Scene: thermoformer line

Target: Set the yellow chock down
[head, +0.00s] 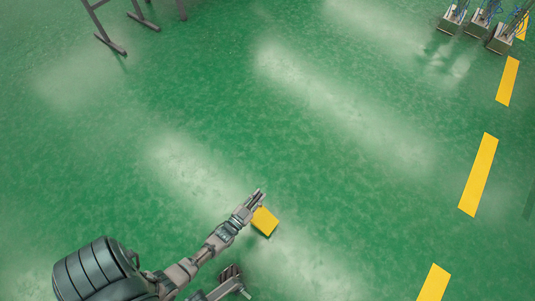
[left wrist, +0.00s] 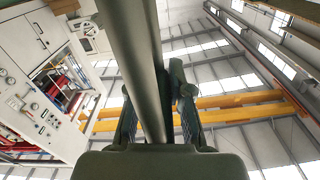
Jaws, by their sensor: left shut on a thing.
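The yellow chock (head: 265,222) shows in the head view just beside the fingers of my left gripper (head: 256,199), low over the green floor. The left gripper is shut on it; the fingers hide part of its upper left side. I cannot tell whether the chock touches the floor. In the left wrist view, the dark fingers of my left gripper (left wrist: 158,115) stand on both sides of a grey bar, and no yellow chock can be made out there.
The green floor (head: 190,110) around the chock is clear. Yellow dashes (head: 478,175) run along the right. Grey stand legs (head: 105,30) are at the top left, and several box-like bases with cables (head: 503,36) at the top right. The left wrist view shows a white machine cabinet (left wrist: 35,95).

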